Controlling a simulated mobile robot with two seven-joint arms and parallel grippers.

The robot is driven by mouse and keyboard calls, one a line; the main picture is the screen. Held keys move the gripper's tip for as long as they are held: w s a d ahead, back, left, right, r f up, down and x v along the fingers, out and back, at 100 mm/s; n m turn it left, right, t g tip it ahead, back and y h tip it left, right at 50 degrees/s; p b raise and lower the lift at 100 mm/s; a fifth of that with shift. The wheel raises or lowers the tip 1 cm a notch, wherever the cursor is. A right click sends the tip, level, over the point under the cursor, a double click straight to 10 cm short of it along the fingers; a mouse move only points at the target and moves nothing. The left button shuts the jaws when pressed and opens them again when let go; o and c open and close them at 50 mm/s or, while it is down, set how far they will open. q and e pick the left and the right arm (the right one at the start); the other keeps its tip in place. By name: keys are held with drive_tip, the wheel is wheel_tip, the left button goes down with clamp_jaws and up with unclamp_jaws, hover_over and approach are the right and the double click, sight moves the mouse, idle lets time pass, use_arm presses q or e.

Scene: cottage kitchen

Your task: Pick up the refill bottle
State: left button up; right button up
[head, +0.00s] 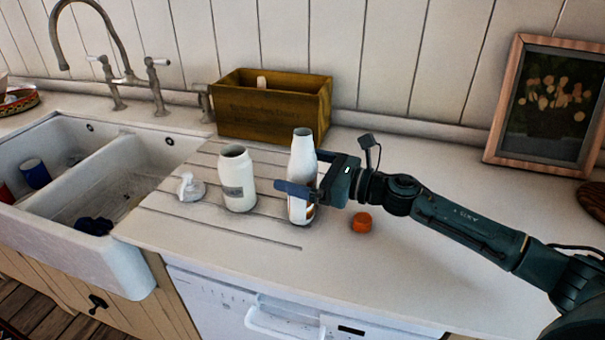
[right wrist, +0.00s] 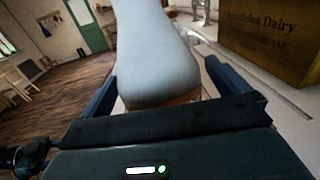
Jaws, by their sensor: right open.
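The refill bottle, a tall white bottle (head: 301,151) with an open neck, stands upright on the drainboard; I take it to be the one at my right gripper (head: 298,187). That gripper comes in from the right, low on the bottle. One blue finger crosses in front of the bottle; the other is mostly hidden behind it. In the right wrist view the bottle (right wrist: 156,55) fills the space between the two spread fingers (right wrist: 165,85), with a gap visible on the right side. The gripper is open around it. My left gripper is out of view.
A wider white jar with a grey label (head: 237,180) and a white pump top (head: 190,187) stand left of the bottle. An orange cap (head: 361,222) lies right of it, below my arm. A wooden crate (head: 272,108) is behind. The double sink (head: 105,180) is left.

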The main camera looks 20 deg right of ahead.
drive_tip(key=c, duration=1.3)
